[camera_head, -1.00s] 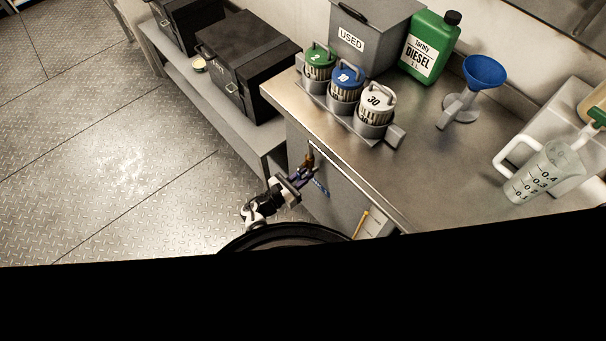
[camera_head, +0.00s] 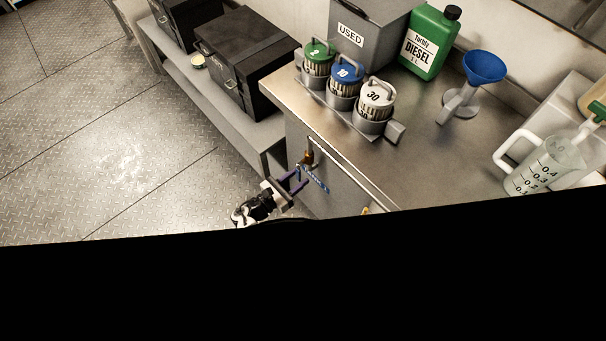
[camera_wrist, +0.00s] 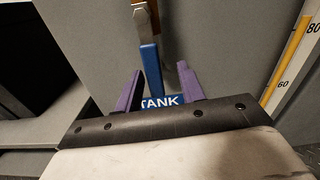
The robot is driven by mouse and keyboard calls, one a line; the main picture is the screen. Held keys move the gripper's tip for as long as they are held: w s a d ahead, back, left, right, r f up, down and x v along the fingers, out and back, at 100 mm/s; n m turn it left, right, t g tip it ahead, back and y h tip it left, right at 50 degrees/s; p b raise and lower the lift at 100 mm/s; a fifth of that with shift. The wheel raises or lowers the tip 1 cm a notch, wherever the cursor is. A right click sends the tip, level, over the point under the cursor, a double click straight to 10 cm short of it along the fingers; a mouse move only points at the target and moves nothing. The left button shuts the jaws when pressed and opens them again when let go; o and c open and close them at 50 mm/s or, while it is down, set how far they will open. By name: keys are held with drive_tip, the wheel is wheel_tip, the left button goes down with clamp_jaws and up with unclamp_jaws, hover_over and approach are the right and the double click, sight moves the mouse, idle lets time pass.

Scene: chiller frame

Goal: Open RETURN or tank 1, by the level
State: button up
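A valve with a brass body (camera_head: 308,158) sits on the front of the grey cabinet below the worktop. In the wrist view its blue lever (camera_wrist: 150,68) hangs down from an orange-brown part at the top. A blue label reading "TANK" (camera_wrist: 162,101) shows behind my fingers; its other words are hidden. My gripper (camera_wrist: 161,76) has its purple fingers spread, one on each side of the lever, with gaps showing. In the head view my gripper (camera_head: 294,180) is just in front of the valve. A yellow-edged level scale (camera_wrist: 290,65), marked 80 and 60, is at the right.
The worktop (camera_head: 430,150) above carries several filter-like canisters, a grey USED bin (camera_head: 365,45), a green diesel jug (camera_head: 430,42), a blue funnel (camera_head: 484,67) and a measuring jug (camera_head: 545,165). Black cases (camera_head: 245,60) stand on a low shelf at left. The floor there is clear.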

drive_tip(key=b+v, duration=0.1)
drive_tip(key=v, duration=0.9)
drive_tip(key=shift+s+a+b, duration=0.15)
drive_tip(key=shift+b, duration=0.15)
